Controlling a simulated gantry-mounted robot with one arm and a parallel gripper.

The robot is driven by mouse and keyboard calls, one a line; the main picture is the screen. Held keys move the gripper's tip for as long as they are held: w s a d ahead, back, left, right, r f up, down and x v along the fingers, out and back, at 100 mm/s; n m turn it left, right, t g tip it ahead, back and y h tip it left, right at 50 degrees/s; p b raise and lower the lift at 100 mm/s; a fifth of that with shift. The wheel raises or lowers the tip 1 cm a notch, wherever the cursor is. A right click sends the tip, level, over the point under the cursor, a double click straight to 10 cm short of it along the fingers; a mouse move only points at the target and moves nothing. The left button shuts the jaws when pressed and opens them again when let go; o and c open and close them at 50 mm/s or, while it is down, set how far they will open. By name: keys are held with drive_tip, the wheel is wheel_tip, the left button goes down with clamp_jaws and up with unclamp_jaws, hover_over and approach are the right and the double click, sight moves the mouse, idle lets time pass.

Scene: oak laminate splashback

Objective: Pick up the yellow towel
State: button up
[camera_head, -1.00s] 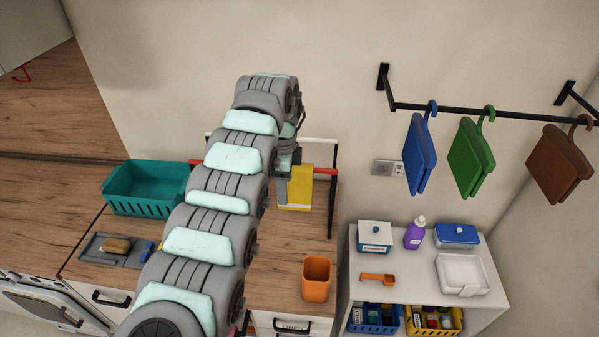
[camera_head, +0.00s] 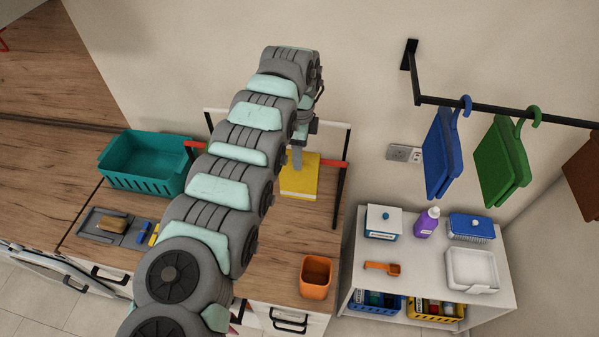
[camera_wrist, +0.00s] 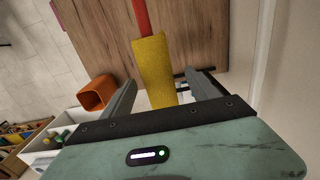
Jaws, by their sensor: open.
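The yellow towel (camera_head: 301,182) is draped over the red bar of a black-and-white rack on the wooden counter. In the wrist view the towel (camera_wrist: 153,68) hangs from the red bar, its lower end between the two fingers in the picture. My gripper (camera_head: 297,163) is at the top left of the towel in the head view, partly hidden by my arm. In the wrist view my gripper (camera_wrist: 161,88) is open, one finger on each side of the towel, with no contact visible.
The rack (camera_head: 341,178) frames the towel closely. An orange cup (camera_head: 316,277) stands at the counter's front right. A teal basket (camera_head: 143,163) and a grey tray (camera_head: 100,227) are left. A white shelf unit (camera_head: 428,255) is right.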

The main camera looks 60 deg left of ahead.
sight(299, 177)
wheel_tip(299, 177, down, 4)
drive_tip(key=shift+s+d+f+p, duration=0.1)
drive_tip(key=shift+d+f+p, duration=0.05)
drive_tip(key=shift+p, duration=0.8)
drive_tip(key=shift+s+f, duration=0.1)
drive_tip(key=shift+f, duration=0.25)
drive_tip(key=shift+c, duration=0.3)
clamp_jaws()
